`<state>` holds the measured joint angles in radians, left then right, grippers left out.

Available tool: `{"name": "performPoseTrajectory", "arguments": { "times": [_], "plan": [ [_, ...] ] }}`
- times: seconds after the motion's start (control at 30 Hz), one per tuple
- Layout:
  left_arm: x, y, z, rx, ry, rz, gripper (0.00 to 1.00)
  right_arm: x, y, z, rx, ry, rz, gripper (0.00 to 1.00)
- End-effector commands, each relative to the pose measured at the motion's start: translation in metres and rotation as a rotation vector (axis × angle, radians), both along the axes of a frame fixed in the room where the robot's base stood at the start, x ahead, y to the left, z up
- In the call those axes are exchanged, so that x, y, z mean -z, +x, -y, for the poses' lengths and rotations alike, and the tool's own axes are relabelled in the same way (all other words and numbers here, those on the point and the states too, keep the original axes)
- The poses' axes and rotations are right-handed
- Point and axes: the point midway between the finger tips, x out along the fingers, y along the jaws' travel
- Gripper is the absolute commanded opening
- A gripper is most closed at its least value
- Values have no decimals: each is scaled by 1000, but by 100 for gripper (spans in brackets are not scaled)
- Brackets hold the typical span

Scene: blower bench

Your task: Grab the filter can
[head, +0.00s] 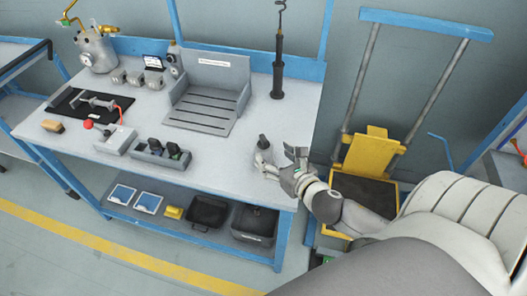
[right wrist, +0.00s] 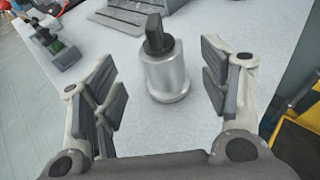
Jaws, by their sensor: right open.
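A short silver metal can with a black knob-like top, which I take to be the filter can (head: 263,153), stands upright near the front right corner of the bench. It also shows in the right wrist view (right wrist: 166,78), in the gap between the fingers and a little beyond them. My right gripper (head: 279,164) is open at the bench's right edge, next to the can. In the right wrist view the fingers (right wrist: 165,92) are spread wide on either side, with room between each pad and the can. My left gripper is not in view.
The bench top (head: 225,150) is clear around the can. A slotted grey stand (head: 200,115) is behind, a box with dark-handled tools (head: 160,151) to the left, and a black pump rod (head: 278,65) at the back. A yellow-and-blue cart (head: 367,152) stands right of the bench.

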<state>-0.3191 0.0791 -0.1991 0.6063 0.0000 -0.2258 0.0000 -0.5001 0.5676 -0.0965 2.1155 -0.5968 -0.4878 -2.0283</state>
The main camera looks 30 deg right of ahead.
Motion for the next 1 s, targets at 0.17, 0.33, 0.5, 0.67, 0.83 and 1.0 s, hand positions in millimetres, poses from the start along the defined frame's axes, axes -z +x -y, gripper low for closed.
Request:
{"name": "performPoseTrajectory", "arguments": {
  "times": [0.17,0.33,0.5,0.67,0.83,1.0],
  "plan": [
    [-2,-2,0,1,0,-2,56,4,13,1,1,2,0,69],
    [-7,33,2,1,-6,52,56,5,22,2,2,2,1,69],
    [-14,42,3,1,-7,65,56,9,43,4,3,3,1,69],
    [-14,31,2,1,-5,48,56,16,59,5,1,3,0,69],
    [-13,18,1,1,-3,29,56,18,64,5,0,2,-1,69],
    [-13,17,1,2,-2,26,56,18,64,5,0,2,-1,68]
  ]
}}
